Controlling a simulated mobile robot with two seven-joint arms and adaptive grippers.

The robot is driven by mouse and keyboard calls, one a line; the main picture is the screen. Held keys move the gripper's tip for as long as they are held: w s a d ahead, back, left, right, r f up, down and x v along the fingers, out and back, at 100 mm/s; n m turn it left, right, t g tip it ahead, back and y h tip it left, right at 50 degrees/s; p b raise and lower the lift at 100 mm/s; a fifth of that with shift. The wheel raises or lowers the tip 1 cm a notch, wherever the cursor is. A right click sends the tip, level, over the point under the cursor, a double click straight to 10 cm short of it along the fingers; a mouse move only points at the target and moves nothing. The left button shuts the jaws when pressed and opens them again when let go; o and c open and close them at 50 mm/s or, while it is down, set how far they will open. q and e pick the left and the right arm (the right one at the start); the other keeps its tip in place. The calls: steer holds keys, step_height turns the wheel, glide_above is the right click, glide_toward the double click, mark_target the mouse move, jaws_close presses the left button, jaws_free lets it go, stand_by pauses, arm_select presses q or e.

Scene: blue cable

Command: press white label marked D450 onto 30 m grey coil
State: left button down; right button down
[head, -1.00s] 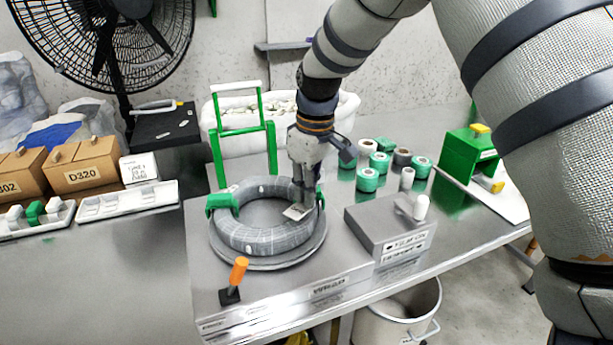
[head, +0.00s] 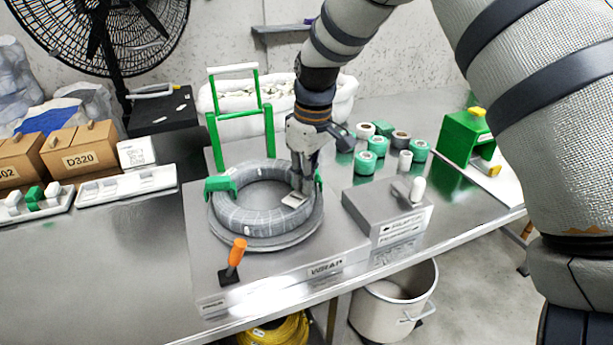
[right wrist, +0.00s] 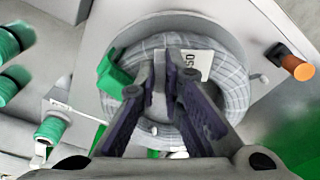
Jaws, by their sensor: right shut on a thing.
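The grey coil (head: 240,222) lies flat on a round plate of the wrapping station, with green clamps (head: 221,184) at its sides. My right gripper (head: 298,192) is over the coil's right side, pointing down. The white label (head: 293,200) is at its fingertips, against or just above the coil; I cannot tell which. The fingers (right wrist: 168,62) are close together. My left gripper is out of view.
An orange-handled lever (head: 236,256) stands at the station's front left. A grey box (head: 385,212) with a white-knobbed lever is to the right. Several tape rolls (head: 366,162) stand behind it. A green frame (head: 238,122) rises behind the coil. Bare table lies at left.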

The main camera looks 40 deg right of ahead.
steer(key=shift+f, duration=0.55)
stand_by(0.9)
steer(key=shift+f, duration=0.15)
stand_by(0.5)
steer(key=c, duration=2)
jaws_free()
steer(key=shift+c, duration=0.2)
steer(key=shift+o, duration=0.2)
steer(key=o, duration=0.5)
